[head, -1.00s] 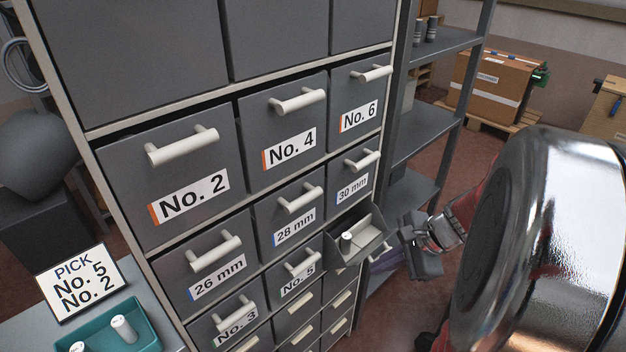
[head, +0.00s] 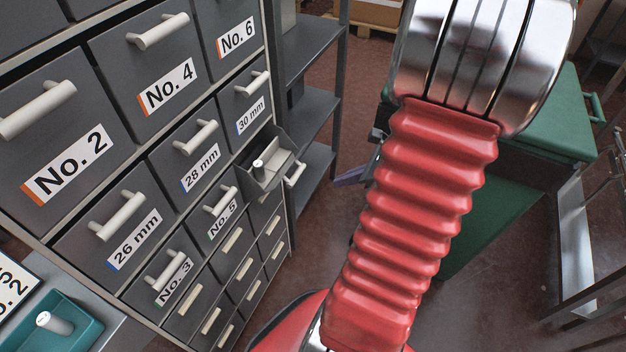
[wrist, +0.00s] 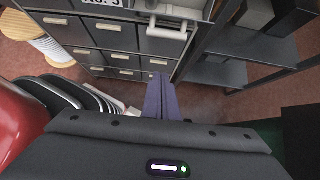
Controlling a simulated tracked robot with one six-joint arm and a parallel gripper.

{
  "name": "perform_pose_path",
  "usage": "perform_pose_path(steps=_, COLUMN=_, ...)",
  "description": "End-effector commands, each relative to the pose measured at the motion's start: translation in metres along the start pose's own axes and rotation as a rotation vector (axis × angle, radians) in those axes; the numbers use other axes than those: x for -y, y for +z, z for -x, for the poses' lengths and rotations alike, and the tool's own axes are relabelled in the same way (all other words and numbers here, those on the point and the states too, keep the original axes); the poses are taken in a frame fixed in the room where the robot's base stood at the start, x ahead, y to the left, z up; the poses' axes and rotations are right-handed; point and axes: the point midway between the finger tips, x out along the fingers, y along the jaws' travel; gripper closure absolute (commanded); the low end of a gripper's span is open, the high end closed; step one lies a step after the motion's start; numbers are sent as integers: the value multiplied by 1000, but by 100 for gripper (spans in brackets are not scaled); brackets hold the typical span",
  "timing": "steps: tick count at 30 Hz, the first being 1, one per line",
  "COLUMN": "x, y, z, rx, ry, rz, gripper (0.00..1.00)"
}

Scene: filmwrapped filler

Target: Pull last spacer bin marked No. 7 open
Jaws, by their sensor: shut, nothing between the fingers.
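The open bin (head: 262,178) juts out at the right end of the No. 3 and No. 5 row in the head view, with pale cylindrical pieces (head: 258,165) inside. Its white handle (head: 295,174) shows on its front, and a white handle (wrist: 168,31) shows at the top of the wrist view. I cannot read this bin's label. My gripper (wrist: 160,78) has its purple fingers shut together and empty, below and apart from that handle in the wrist view. In the head view my red arm hides most of it; a purple finger (head: 349,179) shows right of the bin.
The cabinet's other bins, such as No. 5 (head: 222,215) and 30 mm (head: 248,100), are shut. A grey shelf rack (head: 310,95) stands right of the cabinet. A green cart (head: 540,130) is behind my arm. A teal tray (head: 60,325) lies at lower left.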

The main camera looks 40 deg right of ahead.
Motion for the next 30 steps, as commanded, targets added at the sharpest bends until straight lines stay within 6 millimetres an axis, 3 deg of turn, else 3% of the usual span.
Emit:
perform_pose_path(steps=8, x=-1, y=0, z=-21, rx=0, ry=4, rz=1, gripper=100)
perform_pose_path(steps=26, x=-1, y=0, z=-99, rx=-1, ry=3, rz=1, gripper=100)
perform_pose_path(steps=30, x=0, y=14, z=-103, rx=0, ry=0, rz=5, gripper=100)
